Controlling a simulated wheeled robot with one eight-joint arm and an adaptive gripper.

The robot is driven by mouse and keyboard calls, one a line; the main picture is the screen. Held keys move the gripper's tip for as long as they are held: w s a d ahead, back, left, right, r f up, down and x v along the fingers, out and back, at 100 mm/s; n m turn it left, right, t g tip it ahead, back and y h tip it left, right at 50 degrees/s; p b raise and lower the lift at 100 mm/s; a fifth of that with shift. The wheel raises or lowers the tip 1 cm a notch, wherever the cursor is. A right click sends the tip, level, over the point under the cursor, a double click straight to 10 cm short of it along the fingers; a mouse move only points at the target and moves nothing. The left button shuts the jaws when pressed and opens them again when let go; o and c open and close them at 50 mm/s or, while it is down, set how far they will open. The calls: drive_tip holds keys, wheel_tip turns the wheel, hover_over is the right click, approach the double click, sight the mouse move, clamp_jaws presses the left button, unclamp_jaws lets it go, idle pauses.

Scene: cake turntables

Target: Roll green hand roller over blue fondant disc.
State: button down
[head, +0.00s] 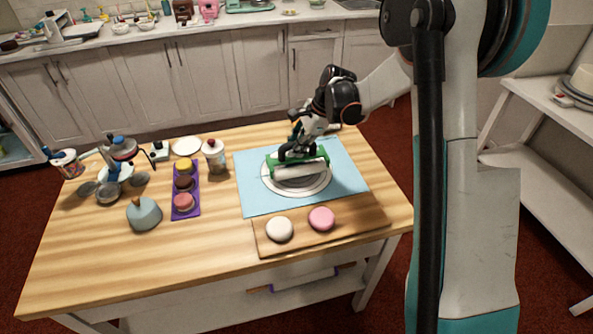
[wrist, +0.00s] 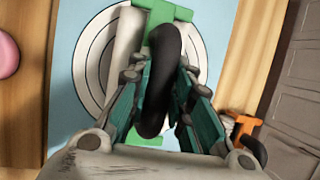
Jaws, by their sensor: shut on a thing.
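The green hand roller (head: 301,171) has a green frame and a pale cylinder. It lies across the white rings printed on the light blue mat (head: 250,198). My gripper (head: 298,148) is shut on its black handle from above; in the wrist view the green-padded fingers (wrist: 163,92) stand on both sides of the handle. The roller's frame (wrist: 160,20) and pale cylinder (wrist: 124,48) show there over the rings. I cannot make out a blue fondant disc in either view; the roller and fingers hide part of the ringed area.
A wooden board (head: 352,222) in front of the mat holds a white disc (head: 280,229) and a pink disc (head: 322,218). A purple tray (head: 186,213) with coloured discs, a shaker (head: 214,155) and a grey-blue cone-like piece (head: 144,214) stand left. An orange-handled tool (wrist: 241,128) lies beside the mat.

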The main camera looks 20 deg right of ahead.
drive_tip(key=shift+w+f, duration=0.1)
drive_tip(key=shift+f, duration=0.05)
drive_tip(key=shift+w, duration=0.65)
drive_tip(key=shift+w, duration=0.55)
drive_tip(key=shift+s+f, duration=0.15)
drive_tip(key=shift+s, duration=0.5)
